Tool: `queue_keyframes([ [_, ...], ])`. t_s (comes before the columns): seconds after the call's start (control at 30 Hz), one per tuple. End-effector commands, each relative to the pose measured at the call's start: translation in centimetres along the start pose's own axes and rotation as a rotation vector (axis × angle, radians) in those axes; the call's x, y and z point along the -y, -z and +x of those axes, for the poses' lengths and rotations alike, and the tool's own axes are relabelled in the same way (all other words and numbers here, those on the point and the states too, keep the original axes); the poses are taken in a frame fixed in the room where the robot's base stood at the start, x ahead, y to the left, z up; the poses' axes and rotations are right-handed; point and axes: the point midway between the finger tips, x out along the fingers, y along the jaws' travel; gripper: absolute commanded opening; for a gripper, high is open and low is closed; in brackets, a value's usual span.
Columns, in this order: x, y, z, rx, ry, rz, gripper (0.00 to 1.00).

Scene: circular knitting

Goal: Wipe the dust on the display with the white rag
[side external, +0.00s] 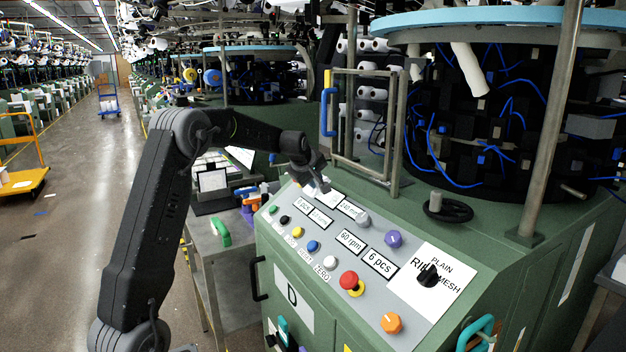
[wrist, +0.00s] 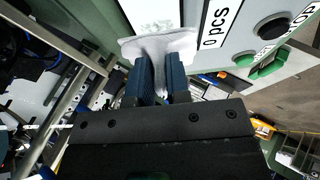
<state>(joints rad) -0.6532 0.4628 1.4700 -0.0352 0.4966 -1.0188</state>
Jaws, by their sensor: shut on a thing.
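My gripper (wrist: 163,65) has its two blue fingers shut on the white rag (wrist: 172,44), seen in the wrist view. The rag is bunched between the fingers and spreads out flat beyond them. A pale, bright surface that looks like the display (wrist: 152,12) shows at the top of the wrist view. The rag overlaps its near edge; I cannot tell whether it touches. In the side view my gripper (side external: 321,184) is over the upper left end of the sloped control panel, where it largely hides the rag and the display.
The grey control panel (side external: 317,257) holds several buttons, knobs and labels, including a "0 pcs" label (wrist: 219,26) beside the rag. A metal frame with a blue handle (side external: 328,112) stands behind my gripper. A side table (side external: 207,238) with tools is left of the green machine.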

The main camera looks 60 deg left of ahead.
Motion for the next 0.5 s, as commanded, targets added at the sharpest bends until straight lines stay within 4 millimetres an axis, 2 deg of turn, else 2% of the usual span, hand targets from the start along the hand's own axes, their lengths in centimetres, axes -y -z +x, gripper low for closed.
queue_keyframes([
  [0.5, -0.04, -0.39, 0.92, 0.000, 0.000, 0.001, 0.00],
])
